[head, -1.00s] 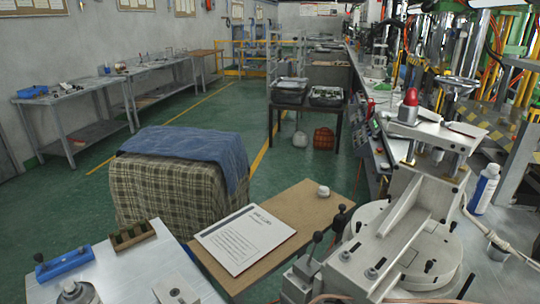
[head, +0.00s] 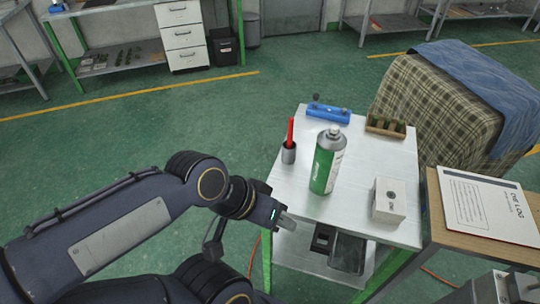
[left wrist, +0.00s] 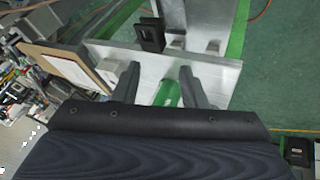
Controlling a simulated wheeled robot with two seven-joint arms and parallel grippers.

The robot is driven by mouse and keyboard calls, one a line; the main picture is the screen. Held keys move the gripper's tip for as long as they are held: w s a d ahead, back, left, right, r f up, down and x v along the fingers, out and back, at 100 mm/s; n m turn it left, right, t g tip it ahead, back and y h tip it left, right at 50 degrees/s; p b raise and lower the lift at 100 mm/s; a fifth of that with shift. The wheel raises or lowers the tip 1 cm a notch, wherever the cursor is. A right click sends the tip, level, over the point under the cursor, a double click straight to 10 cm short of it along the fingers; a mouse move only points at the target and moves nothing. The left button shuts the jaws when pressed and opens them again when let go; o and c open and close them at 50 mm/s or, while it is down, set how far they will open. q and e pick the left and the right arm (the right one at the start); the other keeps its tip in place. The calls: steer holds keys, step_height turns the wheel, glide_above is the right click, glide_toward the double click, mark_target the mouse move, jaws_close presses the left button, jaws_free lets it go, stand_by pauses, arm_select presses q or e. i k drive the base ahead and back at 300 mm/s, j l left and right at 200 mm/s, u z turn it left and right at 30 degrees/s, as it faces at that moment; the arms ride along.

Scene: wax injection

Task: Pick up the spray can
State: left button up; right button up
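The spray can (head: 326,162), green and white with a grey top, stands upright on the white table (head: 290,190). My left gripper (head: 286,220) is at the table's near left edge, to the lower left of the can and apart from it in the head view. In the left wrist view the fingers of my left gripper (left wrist: 158,84) are spread, with the can's green side (left wrist: 168,93) showing beyond and between them. No contact with the can is visible. My right gripper is not in view.
On the table are a cup with a red marker (head: 289,147), a blue fixture (head: 328,113), a wooden rack (head: 385,127) and a white box (head: 388,201). A wooden board with a white sheet (head: 485,205) adjoins at right. Green floor (head: 130,140) is open at left.

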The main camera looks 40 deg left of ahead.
mark_target(330, 150)
steer(key=u, duration=0.85)
